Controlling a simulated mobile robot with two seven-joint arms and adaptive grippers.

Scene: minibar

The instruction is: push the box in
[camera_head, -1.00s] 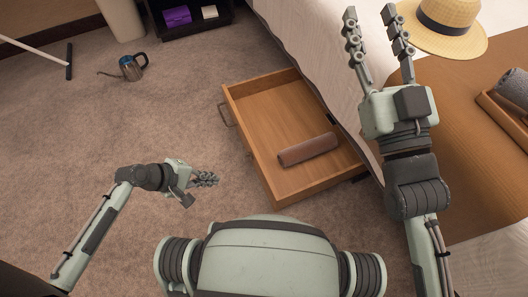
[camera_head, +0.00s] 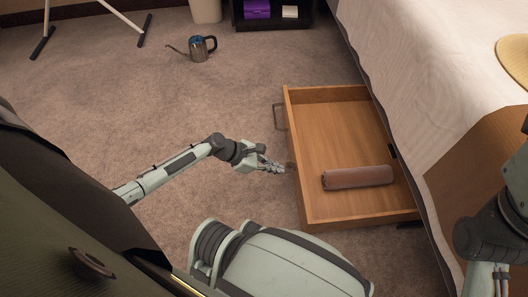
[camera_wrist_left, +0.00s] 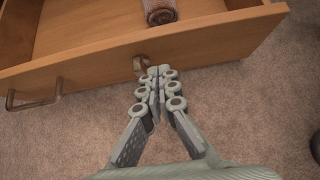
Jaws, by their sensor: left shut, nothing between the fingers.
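The box is an open wooden drawer (camera_head: 305,205), pulled out from under the bed. Its front board (camera_wrist_left: 215,45) crosses the top of the left wrist view. A brown rolled item (camera_head: 358,177) lies inside it. One front handle (camera_head: 279,117) is farther along the board; another handle (camera_wrist_left: 141,68) is right at my fingertips. My left gripper (camera_head: 284,167) is shut and empty, its tips at the outside of the front board. In the left wrist view the fingertips (camera_wrist_left: 158,73) look close to the board; I cannot tell if they touch. My right arm shows at the right edge; its fingers are out of view.
The bed (camera_head: 430,60) stands on the right beyond the drawer, with part of a straw hat (camera_head: 515,58) at the far right. A kettle (camera_head: 201,48) stands on the carpet at the back.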

